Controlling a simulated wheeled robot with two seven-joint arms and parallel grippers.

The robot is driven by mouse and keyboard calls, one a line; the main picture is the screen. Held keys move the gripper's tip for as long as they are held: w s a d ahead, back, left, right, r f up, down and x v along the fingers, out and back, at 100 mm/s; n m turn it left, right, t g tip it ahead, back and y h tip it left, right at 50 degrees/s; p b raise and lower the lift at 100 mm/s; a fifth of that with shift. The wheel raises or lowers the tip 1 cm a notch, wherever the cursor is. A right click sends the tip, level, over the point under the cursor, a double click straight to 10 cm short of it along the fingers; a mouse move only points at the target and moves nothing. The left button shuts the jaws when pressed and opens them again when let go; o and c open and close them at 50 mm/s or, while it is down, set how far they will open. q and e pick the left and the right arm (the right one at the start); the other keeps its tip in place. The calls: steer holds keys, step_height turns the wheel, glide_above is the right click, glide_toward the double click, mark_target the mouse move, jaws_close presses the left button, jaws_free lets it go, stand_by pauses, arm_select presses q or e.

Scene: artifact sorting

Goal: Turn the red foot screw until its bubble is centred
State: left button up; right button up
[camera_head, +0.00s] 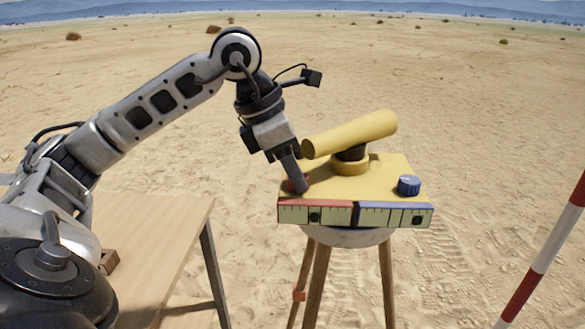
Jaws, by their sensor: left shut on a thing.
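A yellow surveying instrument with a telescope tube (350,134) stands on a wooden tripod. The red foot screw (305,183) is at the left of its yellow plate (385,170), partly hidden by my left gripper. My left gripper (299,184) reaches down from the upper left and is shut on the red foot screw. The red-edged level vial (316,213) is on the front left face; its dark bubble shows near the middle. The blue-edged vial (393,215) has its dark bubble toward the right end. My right gripper is out of view.
A blue foot screw (409,185) sits at the right of the plate. A wooden table (180,225) with a small brown block (108,261) is at left. A red and white pole (545,255) leans at right. Open sand surrounds the tripod.

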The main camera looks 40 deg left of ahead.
arm_select(q)
steer(key=shift+r, duration=0.1)
steer(key=o, duration=0.9)
steer(key=shift+o, duration=0.4)
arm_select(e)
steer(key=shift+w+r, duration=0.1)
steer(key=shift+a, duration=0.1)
arm_select(q)
steer(key=shift+s+a+r, duration=0.1)
steer(key=shift+r, duration=0.2)
steer(key=p+v, duration=0.4)
steer(key=v, duration=1.1)
steer(key=shift+s, duration=0.2)
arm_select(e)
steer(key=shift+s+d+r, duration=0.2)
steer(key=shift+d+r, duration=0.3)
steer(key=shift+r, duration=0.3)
